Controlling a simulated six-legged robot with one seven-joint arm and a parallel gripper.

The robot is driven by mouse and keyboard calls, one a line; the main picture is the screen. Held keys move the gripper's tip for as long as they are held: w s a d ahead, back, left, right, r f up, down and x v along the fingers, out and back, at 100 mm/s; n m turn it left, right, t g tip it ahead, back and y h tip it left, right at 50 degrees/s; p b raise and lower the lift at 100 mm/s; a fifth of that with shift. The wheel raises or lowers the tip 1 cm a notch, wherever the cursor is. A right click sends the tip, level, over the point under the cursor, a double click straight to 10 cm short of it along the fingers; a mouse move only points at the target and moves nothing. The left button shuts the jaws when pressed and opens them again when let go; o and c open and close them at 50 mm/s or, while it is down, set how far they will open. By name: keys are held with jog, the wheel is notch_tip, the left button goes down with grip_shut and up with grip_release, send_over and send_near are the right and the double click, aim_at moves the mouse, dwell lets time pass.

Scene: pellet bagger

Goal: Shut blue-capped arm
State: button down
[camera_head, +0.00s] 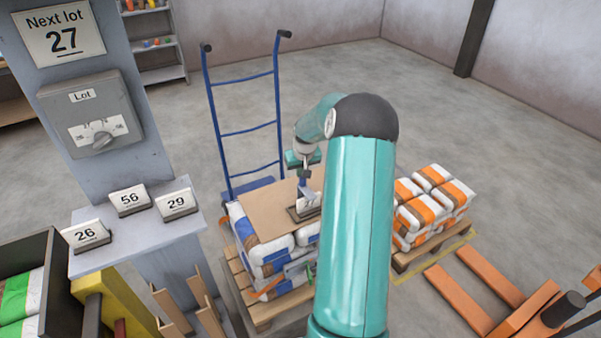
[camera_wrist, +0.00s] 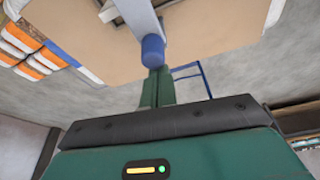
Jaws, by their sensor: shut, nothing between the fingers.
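The blue-capped arm shows in the wrist view as a pale grey bar (camera_wrist: 138,14) with a blue cylindrical cap (camera_wrist: 153,48) on its end. My gripper (camera_wrist: 157,72) has its two green fingers together, with no gap between them. The fingertips are right at the blue cap; I cannot tell whether they touch it. In the head view my gripper (camera_head: 304,172) is above a brown cardboard sheet (camera_head: 265,212) on a stack of bags. My own arm hides the right side of this stack.
Blue-and-white bags (camera_head: 270,255) lie under the cardboard on a wooden pallet (camera_head: 262,318). A blue hand truck (camera_head: 248,132) stands behind. Orange-and-white bags (camera_head: 432,205) and orange pallet-truck forks (camera_head: 490,275) are on the right. A grey post with a shelf (camera_head: 140,228) holding number blocks stands left.

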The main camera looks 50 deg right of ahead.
aim_at(304, 189)
jog(key=v, duration=1.2)
jog(key=shift+s+r, duration=0.2)
jog(key=shift+r, duration=0.15)
jog(key=s+a+r+n, duration=0.2)
jog(key=a+r, duration=0.4)
jog(key=a, duration=0.7)
jog(key=s+a+r+n, duration=0.1)
jog(key=a+r, duration=0.5)
jog(key=a, duration=0.7)
jog(key=s+a+n+t+y, duration=0.1)
jog(key=s+a+n+t, duration=0.1)
jog(key=s+a, duration=1.4)
jog(key=shift+s+a+r+t+y, duration=0.25)
jog(key=shift+s+r+t+y, duration=0.05)
jog(key=shift+s+r, duration=0.05)
